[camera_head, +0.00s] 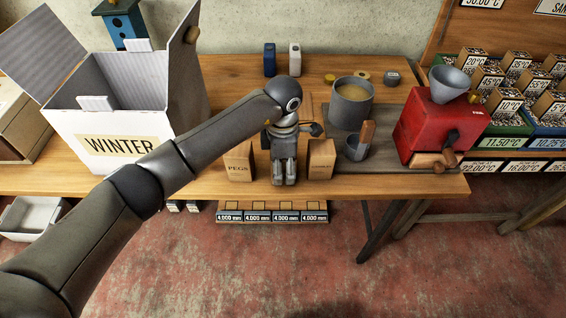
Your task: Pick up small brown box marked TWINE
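My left gripper (284,181) points down over the front of the wooden table, between two small brown boxes. Its fingers look close together, but I cannot tell whether they are shut or hold anything. The left box (238,163) seems to be marked PEGS. The right box (321,161) stands just right of the gripper; its marking is too small to read, so I cannot tell if it is the TWINE box. A brown surface (305,106) shows partly behind the wrist, mostly hidden. My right gripper is not in view.
A large open white box marked WINTER (122,148) stands left. A grey pot (350,104), a small grey cup with a wooden handle (356,148) and a red grinder (437,122) stand right. Blue (270,60) and white (295,59) containers stand behind.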

